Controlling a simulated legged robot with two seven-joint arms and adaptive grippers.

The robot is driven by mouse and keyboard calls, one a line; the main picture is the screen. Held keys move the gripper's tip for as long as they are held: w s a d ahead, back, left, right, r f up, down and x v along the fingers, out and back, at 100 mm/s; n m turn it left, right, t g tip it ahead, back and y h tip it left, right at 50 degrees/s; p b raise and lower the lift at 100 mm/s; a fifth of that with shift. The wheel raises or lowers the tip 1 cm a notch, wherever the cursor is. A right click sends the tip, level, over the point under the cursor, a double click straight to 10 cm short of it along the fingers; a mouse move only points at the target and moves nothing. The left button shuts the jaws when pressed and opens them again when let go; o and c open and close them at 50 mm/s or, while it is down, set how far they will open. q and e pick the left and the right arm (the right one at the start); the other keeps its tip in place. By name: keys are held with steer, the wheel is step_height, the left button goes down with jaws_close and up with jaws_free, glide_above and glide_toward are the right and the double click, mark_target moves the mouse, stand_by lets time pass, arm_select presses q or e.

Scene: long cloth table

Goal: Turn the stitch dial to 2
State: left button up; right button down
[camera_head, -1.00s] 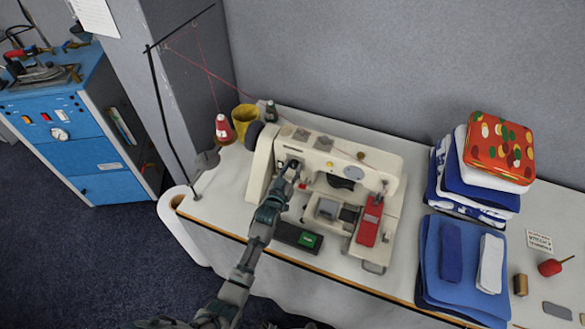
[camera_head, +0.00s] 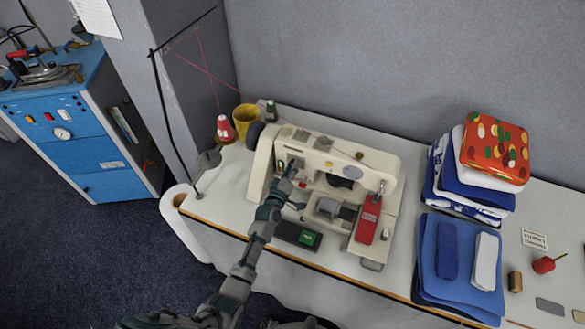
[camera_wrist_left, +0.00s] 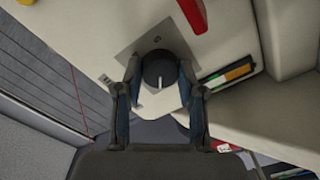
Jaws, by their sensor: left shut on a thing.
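The cream sewing machine (camera_head: 320,150) stands on the long table. The stitch dial (camera_wrist_left: 159,72) is a dark round knob with a white pointer line, on a grey square plate (camera_wrist_left: 158,38) on the machine. My left gripper (camera_head: 291,168) is at the left part of the machine's front. In the left wrist view its two fingers (camera_wrist_left: 160,75) are shut on the dial, one on each side. I cannot read any numbers around the dial. The dial is hidden by my gripper in the head view. My right gripper is not in view.
A red-topped part (camera_head: 368,220) sits at the machine's front.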

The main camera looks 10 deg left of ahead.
arm_select(q)
steer(key=shift+w+a+r+n, duration=0.1)
steer(key=shift+r+n, duration=0.05)
steer(key=shift+n, duration=0.35)
steer(key=o, duration=0.9)
steer(key=shift+o, duration=1.2)
steer(key=shift+f, duration=0.2)
steer(key=s+a, duration=0.2)
steer(key=s, duration=0.9)
steer(key=shift+s, duration=0.35)
steer(key=shift+a, duration=0.1)
